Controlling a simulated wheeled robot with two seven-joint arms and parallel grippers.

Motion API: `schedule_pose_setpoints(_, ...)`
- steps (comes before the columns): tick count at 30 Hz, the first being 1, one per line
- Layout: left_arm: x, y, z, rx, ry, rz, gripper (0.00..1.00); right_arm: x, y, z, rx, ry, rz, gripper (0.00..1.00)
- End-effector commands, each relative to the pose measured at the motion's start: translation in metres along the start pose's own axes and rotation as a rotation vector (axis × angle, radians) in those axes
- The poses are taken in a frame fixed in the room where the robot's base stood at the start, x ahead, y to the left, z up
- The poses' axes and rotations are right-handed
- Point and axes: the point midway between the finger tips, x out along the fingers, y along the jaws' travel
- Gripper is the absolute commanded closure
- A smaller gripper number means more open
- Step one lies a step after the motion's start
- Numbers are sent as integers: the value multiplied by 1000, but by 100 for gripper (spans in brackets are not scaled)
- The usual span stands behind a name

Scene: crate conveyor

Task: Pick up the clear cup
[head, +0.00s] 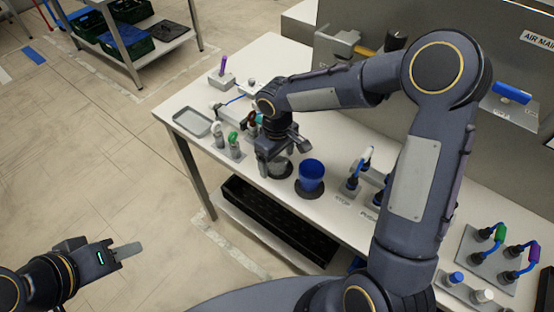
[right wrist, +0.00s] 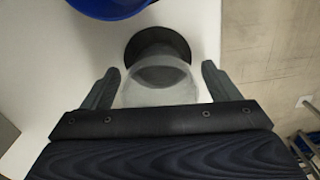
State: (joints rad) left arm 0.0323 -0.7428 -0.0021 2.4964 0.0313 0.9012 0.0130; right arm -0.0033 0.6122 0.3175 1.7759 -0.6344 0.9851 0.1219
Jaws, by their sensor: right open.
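The clear cup (right wrist: 158,88) is see-through and greyish. In the right wrist view it is between the two spread fingers of my right gripper (right wrist: 158,78), with a gap visible on each side. A dark round pad (right wrist: 176,38) shows just beyond it. In the head view the clear cup (head: 279,168) is partly hidden below my right gripper (head: 272,160), which points down at the table. My right gripper is open. My left gripper (head: 126,250) is out over the floor at lower left, away from the table; its finger gap cannot be made out.
A blue cup (head: 311,174) stands on a dark round pad close to the right of the clear cup. Blue-handled fittings (head: 354,178) stand to the right on the white table (head: 262,72).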

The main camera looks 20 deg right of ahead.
Motion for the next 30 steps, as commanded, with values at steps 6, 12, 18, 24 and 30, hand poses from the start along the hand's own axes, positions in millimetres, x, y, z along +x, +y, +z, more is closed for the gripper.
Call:
schedule_pose_setpoints(6,0,0,0,0,0,0,64,0,0,0,1,0,0,22)
schedule_pose_setpoints(12,0,0,0,0,0,0,64,0,0,0,1,1,0,48)
schedule_pose_setpoints(18,0,0,0,0,0,0,64,0,0,0,1,1,0,65)
schedule_pose_setpoints(24,0,0,0,0,0,0,64,-1,0,0,1,1,0,65)
schedule_pose_setpoints(30,0,0,0,0,0,0,64,-15,0,-1,2,3,2,66)
